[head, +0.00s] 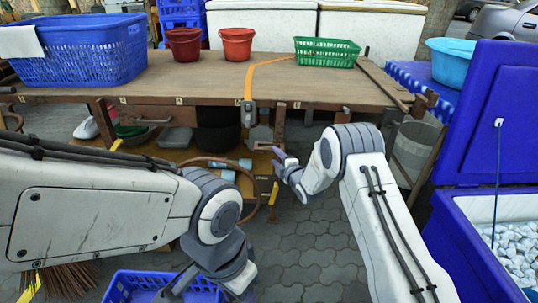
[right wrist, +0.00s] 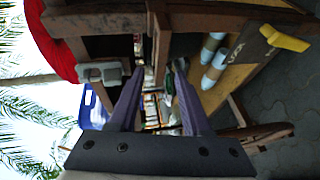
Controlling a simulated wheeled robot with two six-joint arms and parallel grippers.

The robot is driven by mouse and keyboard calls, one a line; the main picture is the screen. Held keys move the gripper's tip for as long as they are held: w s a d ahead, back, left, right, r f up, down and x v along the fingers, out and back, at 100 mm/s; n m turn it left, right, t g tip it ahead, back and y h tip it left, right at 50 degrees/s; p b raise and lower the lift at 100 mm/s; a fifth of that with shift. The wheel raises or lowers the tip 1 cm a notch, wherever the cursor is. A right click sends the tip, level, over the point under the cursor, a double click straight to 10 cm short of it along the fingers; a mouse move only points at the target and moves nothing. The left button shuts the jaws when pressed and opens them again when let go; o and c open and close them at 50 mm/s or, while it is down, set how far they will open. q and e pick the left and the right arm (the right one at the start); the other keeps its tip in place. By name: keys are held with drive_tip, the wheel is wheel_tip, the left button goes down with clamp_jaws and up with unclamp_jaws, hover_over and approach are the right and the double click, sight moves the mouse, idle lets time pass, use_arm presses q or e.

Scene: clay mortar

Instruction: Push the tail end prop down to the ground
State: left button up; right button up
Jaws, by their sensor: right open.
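My right gripper (head: 277,158) reaches under the front edge of the wooden cart bed. In the right wrist view its two purple fingers (right wrist: 156,74) stand apart with nothing seen held between them. A short brown wooden post (head: 280,124), perhaps the tail end prop, hangs below the bed just above the gripper. In the right wrist view a brown wooden piece (right wrist: 160,42) lies just beyond the fingertips; contact is not clear. My left gripper (head: 207,285) is low at the bottom, over a blue basket; its finger opening is unclear.
A grey ratchet buckle (head: 248,112) hangs on an orange strap at the bed edge. Blue-and-white rolls (head: 229,166) lie on a low shelf beneath. A blue cooler (head: 465,245) stands right. A blue basket (head: 122,284) sits bottom left. Open paving (head: 315,260) lies between my arms.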

sight(270, 151)
drive_tip(key=b+x, duration=0.2)
drive_tip(key=x, duration=0.5)
drive_tip(key=shift+s, duration=0.1)
clamp_jaws()
drive_tip(key=shift+f, duration=0.1)
idle(1.2)
